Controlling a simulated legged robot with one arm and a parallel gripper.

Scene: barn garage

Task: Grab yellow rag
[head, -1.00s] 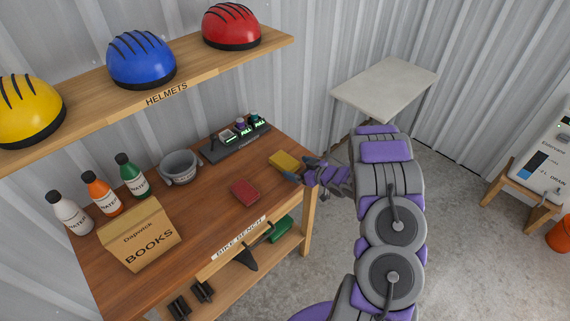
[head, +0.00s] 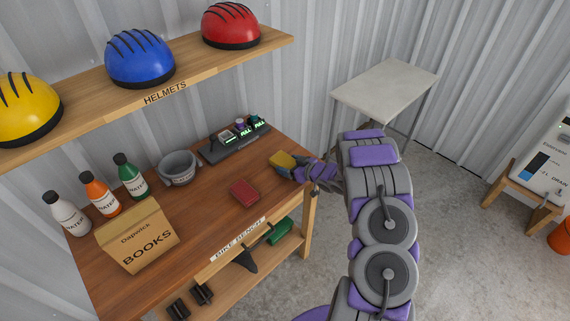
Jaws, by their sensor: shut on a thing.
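The yellow rag (head: 282,159) is a small folded block at the right end of the wooden bike bench (head: 210,222). My gripper (head: 288,169) reaches in from the right and is shut on the yellow rag. Its fingers hide part of the rag's right and near side. I cannot tell whether the rag is still touching the bench top. A red rag (head: 244,192) lies flat on the bench to the left of my gripper.
A charger dock (head: 234,143) and a grey pot (head: 179,167) stand at the bench's back. Several bottles (head: 131,177) and a books box (head: 138,238) are at the left. A helmet shelf (head: 190,80) overhangs the back. A pale table (head: 386,88) stands behind my arm.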

